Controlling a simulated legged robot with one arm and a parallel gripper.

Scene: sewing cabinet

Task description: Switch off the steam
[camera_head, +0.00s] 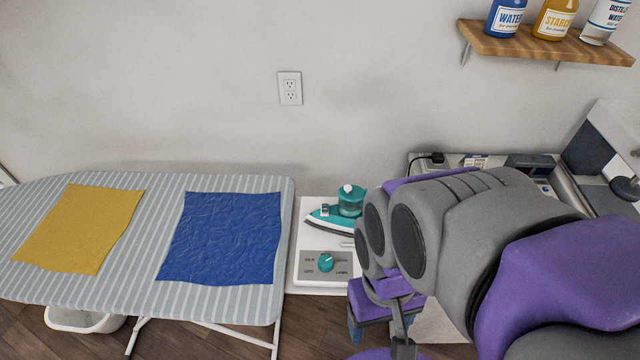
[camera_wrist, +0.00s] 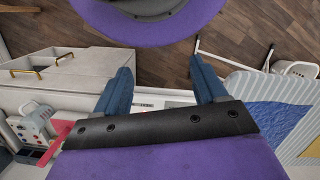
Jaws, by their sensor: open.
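A teal and white iron (camera_head: 330,219) rests behind the knob, beside a teal tank with a white cap (camera_head: 350,200). My gripper (camera_wrist: 160,88) is open and empty in the wrist view, with its two blue fingers spread apart. In the head view it sits low, right of the knob and apart from it, partly hidden by my arm. The knob cannot be made out in the wrist view.
A striped ironing board (camera_head: 150,255) bears a yellow cloth (camera_head: 80,228) and a wrinkled blue cloth (camera_head: 222,238). A wall shelf (camera_head: 545,45) holds bottles at upper right. A grey machine (camera_head: 602,150) stands at right. My arm covers much of the right side.

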